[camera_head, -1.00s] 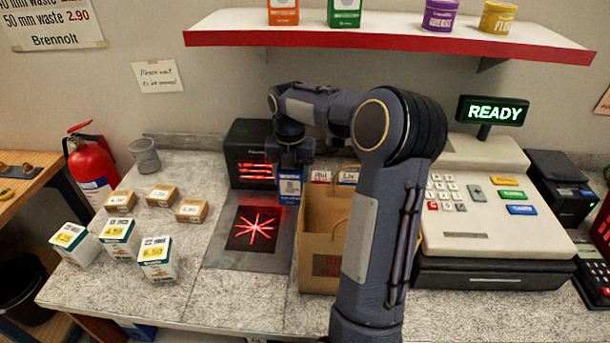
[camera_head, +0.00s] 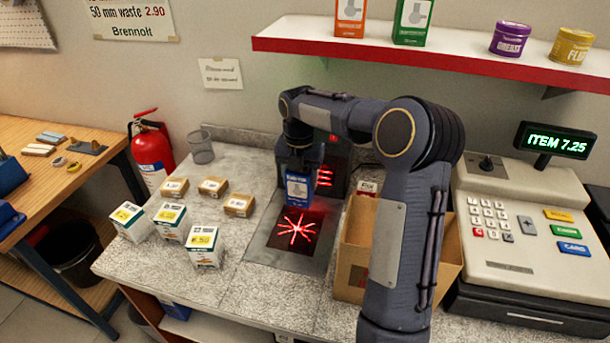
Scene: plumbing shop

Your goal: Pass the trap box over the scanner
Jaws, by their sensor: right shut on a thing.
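The blue trap box (camera_head: 298,190) is upright in my right gripper (camera_head: 300,171), which points down and is shut on it. The gripper hides the top of the box. The box appears just above the scanner's flat plate (camera_head: 272,257), over the back part of its red star-shaped light. The scanner's dark upright part (camera_head: 339,163) with red lines stands behind, partly hidden by my gripper. The till display (camera_head: 556,141) reads "ITEM 7.25" in green. My left gripper is not in view.
Small brown cartons (camera_head: 212,187) and white price-marked boxes (camera_head: 205,248) stand on the left of the counter. The cash register (camera_head: 520,225) is at right. A red-edged shelf (camera_head: 430,55) runs above.

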